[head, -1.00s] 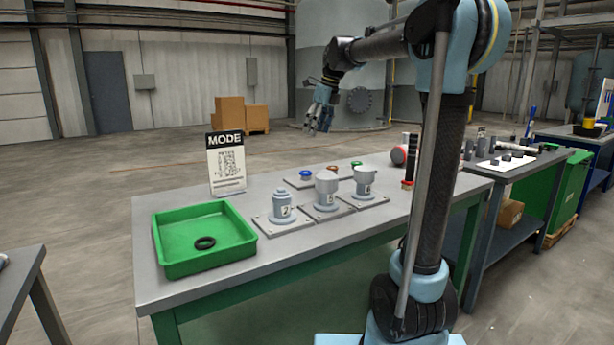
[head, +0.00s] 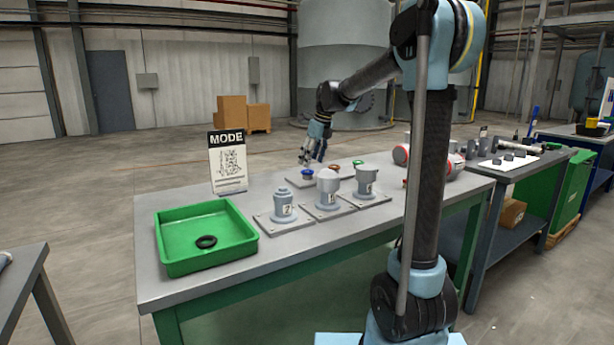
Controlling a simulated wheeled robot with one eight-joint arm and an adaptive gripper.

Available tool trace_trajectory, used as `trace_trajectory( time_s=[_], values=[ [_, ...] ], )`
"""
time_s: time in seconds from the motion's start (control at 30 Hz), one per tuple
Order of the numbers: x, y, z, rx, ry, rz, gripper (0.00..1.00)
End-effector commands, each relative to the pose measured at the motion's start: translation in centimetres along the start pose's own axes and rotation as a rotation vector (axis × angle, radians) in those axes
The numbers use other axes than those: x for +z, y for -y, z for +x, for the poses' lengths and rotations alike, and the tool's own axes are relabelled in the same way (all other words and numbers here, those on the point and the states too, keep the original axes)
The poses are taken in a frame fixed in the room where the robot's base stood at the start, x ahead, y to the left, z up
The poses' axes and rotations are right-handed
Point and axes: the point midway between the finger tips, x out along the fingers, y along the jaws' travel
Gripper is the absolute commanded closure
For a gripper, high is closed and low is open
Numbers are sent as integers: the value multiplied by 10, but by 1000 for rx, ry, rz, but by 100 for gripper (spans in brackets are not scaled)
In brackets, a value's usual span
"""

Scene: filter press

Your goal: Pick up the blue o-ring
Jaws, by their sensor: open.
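The blue o-ring (head: 307,174) sits on a small post at the left end of a grey plate (head: 296,182) at the back of the workbench. My gripper (head: 306,163) is open and points down just above the blue o-ring. A small gap seems to show between the fingertips and the ring, but I cannot tell if they touch. A brown-red o-ring (head: 334,168) and a green o-ring (head: 358,162) stand to its right on the same plate.
Several grey housings (head: 327,190) on plates stand in front of the rings. A green tray (head: 165,255) holding a black ring (head: 206,242) is at the left, with a MODE sign (head: 228,165) behind it.

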Motion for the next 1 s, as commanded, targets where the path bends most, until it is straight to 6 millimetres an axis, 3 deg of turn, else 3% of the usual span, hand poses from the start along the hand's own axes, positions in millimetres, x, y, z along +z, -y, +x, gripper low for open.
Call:
trace_trajectory(
  time_s=[0.3, 0.57, 0.77, 1.0],
  values=[
    [2, 1, 36, 0, 0, -1, 35],
    [2, 1, 38, 0, 0, 0, 35],
    [2, 0, 38, 0, 0, -1, 68],
    [2, 0, 38, 0, 0, -1, 69]
  ],
)
